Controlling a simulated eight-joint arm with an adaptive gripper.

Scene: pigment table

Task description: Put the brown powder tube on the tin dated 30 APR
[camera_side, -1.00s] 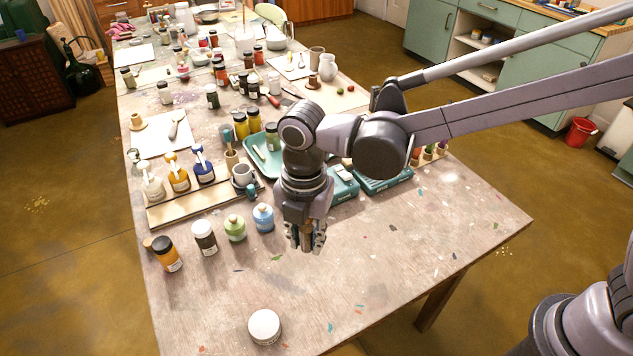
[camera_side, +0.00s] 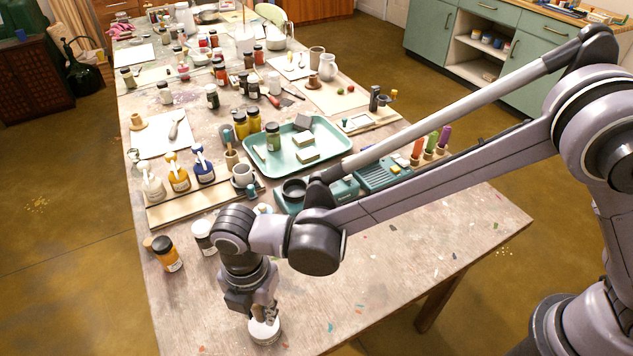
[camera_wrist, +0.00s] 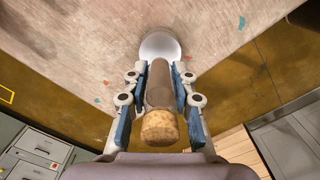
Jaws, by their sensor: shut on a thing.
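My gripper (camera_side: 264,309) is shut on a corked tube with brownish contents. In the wrist view the tube (camera_wrist: 159,88) lies between the two blue finger pads, its cork (camera_wrist: 159,127) towards the camera. A round white-topped tin (camera_side: 265,331) stands near the table's front edge. My gripper is directly above it in the side view, partly covering it. In the wrist view the tin (camera_wrist: 160,46) shows just beyond the tube's far end. I cannot tell whether the tube touches the tin. No date is readable on it.
An orange jar (camera_side: 167,254) and a black-and-white bottle (camera_side: 203,238) stand behind and left of my gripper. A teal tray (camera_side: 336,153) and teal devices (camera_side: 384,175) are farther back. The table (camera_side: 420,260) right of my gripper is clear except for paint flecks.

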